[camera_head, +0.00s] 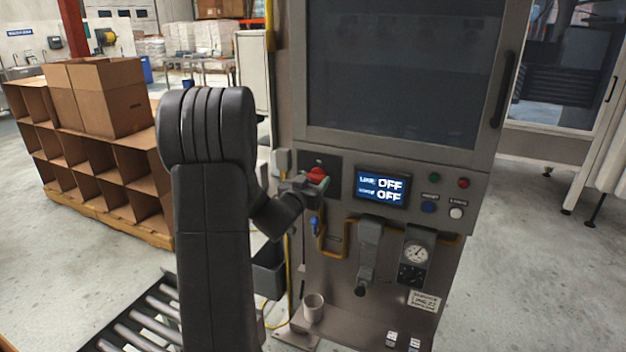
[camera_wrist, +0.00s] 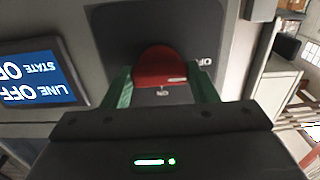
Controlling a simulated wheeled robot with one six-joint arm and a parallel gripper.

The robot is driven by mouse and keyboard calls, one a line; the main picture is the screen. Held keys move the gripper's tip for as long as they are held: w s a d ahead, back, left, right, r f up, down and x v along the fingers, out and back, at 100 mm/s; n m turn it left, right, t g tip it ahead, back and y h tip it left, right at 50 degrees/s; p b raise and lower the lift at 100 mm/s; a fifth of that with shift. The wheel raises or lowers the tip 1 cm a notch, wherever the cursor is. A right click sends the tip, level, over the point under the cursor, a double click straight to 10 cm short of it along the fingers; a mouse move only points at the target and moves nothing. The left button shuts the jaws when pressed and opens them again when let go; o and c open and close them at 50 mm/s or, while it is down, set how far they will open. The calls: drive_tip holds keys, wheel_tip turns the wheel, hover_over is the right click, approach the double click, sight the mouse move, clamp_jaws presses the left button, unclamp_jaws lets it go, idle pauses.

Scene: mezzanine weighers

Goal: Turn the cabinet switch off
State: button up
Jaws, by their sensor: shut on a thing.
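The cabinet (camera_head: 330,160) stands in front of me with a dark window in its upper part. Its red rotary switch (camera_head: 317,175) sits on a dark plate left of the display. In the wrist view the red switch knob (camera_wrist: 158,67) lies between the two green fingers of my gripper (camera_wrist: 160,85). The fingers are shut on the knob's sides. In the head view my gripper (camera_head: 312,184) reaches the switch from the left and partly covers it. The display (camera_head: 382,188) reads OFF on both its lines, LINE and STATE. The wrist view shows ON and OFF marks on the plate.
Push buttons (camera_head: 429,207) sit right of the display. A lever (camera_head: 369,255) and a gauge (camera_head: 416,254) are below it. A roller conveyor (camera_head: 145,318) and cardboard bins (camera_head: 95,170) are at the left.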

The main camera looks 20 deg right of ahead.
drive_tip(key=o, duration=1)
drive_tip(key=b+v, duration=0.2)
drive_tip(key=v, duration=1.2)
drive_tip(key=shift+d, duration=0.1)
drive_tip(key=p+x, duration=0.2)
drive_tip(key=x, duration=1.2)
